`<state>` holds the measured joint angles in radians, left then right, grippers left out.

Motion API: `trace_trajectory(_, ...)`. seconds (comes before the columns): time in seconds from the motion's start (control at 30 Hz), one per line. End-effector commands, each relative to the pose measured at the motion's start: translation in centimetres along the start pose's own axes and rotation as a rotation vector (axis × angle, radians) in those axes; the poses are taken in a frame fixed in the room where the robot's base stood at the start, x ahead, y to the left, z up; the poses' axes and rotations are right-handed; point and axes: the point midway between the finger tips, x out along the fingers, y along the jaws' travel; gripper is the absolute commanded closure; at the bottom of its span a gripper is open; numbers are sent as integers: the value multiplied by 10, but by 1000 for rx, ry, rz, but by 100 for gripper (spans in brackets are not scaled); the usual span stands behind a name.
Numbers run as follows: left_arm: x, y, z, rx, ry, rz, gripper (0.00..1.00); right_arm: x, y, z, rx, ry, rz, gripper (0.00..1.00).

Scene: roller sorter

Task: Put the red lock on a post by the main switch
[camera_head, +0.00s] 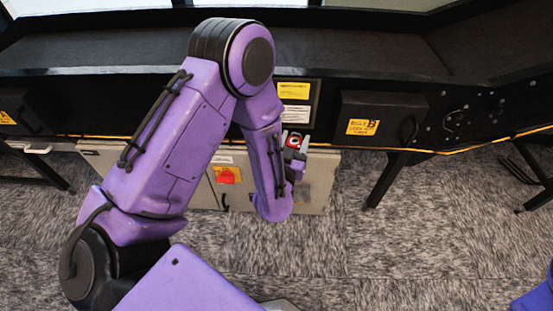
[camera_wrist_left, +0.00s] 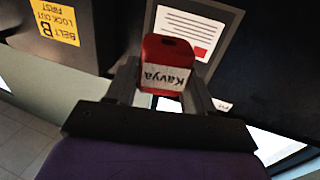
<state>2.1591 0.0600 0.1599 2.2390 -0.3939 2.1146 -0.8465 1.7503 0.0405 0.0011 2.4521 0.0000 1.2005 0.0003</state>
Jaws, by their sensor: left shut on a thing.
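My left gripper (camera_head: 294,142) is shut on the red lock (camera_head: 293,141), in front of the right part of a grey cabinet. In the left wrist view the lock (camera_wrist_left: 166,50) sits between the two fingers and has a white label reading "Kavya", upside down in the picture. A red switch (camera_head: 228,175), which looks like the main switch, is on the cabinet front, left of the gripper and partly beside my forearm. I cannot make out the posts clearly; my arm hides part of the cabinet. My right gripper is not in view.
The grey cabinet (camera_head: 318,180) stands under the black machine frame (camera_head: 350,65). A sign board (camera_head: 294,115) with yellow and white labels is above the gripper. A black box with a yellow label (camera_head: 362,127) is to the right. The carpet in front is clear.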

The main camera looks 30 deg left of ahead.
Motion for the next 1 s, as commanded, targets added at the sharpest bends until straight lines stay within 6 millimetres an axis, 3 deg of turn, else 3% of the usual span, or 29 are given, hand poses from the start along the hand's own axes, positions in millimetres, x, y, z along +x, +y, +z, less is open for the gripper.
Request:
trace_trajectory(0.03, 3, -7, 52, -1, -1, -31, 82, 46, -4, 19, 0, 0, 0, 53)
trace_trajectory(0.2, 14, -30, 140, 4, -4, -134, 82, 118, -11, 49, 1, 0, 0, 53)
trace_trajectory(0.33, 19, -46, 189, 8, -8, -200, 82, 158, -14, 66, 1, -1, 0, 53)
trace_trajectory(0.47, 22, -55, 211, 13, -11, -238, 82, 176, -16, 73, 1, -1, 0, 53)
trace_trajectory(0.77, 23, -58, 220, 14, -13, -255, 82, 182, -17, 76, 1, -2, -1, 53)
trace_trajectory(1.0, 22, -59, 242, 15, -14, -255, 82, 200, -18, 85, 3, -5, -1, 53)
